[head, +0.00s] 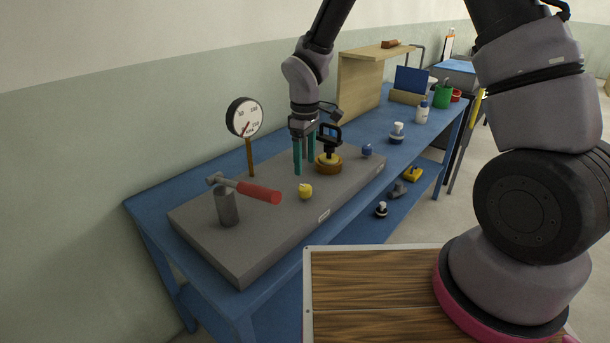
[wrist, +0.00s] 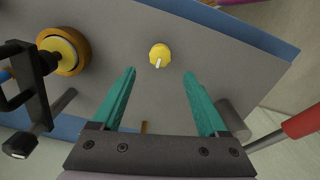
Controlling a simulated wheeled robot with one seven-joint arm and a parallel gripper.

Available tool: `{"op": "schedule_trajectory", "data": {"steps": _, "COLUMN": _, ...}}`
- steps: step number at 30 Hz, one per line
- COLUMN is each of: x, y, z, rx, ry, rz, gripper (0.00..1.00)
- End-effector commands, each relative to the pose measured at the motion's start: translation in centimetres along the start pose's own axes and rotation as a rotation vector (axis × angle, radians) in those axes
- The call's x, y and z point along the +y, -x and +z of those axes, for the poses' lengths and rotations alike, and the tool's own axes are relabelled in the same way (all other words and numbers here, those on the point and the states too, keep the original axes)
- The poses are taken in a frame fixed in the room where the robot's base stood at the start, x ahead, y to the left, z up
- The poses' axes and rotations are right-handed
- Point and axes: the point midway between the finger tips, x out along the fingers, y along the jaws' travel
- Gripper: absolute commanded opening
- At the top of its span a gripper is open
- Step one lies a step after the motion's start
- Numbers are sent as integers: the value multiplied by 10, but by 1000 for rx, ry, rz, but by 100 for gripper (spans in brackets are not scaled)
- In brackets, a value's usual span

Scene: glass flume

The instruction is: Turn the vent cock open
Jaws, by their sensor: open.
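My gripper (head: 304,165) points down over the grey slab, its two teal fingers apart with nothing between them. A yellow knob (head: 305,191) stands on the slab in front of it; in the wrist view the knob (wrist: 159,54) shows a white pointer just beyond the fingertips. A red lever-like handle (head: 258,192) lies across the top of a grey post (head: 228,207) at the slab's near left. A black handled fitting on a brass-coloured round base (head: 328,167) stands right of my gripper. I cannot tell which of these is the vent cock.
A dial gauge (head: 244,117) on a brown stem stands behind the slab (head: 270,230). A blue knob (head: 367,151) sits at the slab's right end. The blue bench (head: 375,125) carries a wooden stand (head: 362,82), a bottle (head: 422,113) and a green pot (head: 443,96) farther right.

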Motion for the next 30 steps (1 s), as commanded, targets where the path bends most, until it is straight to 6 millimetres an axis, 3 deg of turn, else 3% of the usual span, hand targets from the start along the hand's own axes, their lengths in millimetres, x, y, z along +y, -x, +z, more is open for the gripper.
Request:
{"op": "schedule_trajectory", "data": {"steps": 6, "x": 0, "y": 27, "z": 0, "rx": 1, "ry": -2, "rz": 1, "gripper": 76}}
{"op": "schedule_trajectory", "data": {"steps": 20, "x": 4, "y": 38, "z": 3, "rx": 7, "ry": -19, "rz": 6, "gripper": 76}}
{"op": "schedule_trajectory", "data": {"steps": 23, "x": 14, "y": 61, "z": 14, "rx": 30, "ry": -88, "rz": 26, "gripper": 76}}
{"op": "schedule_trajectory", "data": {"steps": 30, "x": 44, "y": 161, "z": 80, "rx": 149, "ry": -425, "rz": 91, "gripper": 76}}
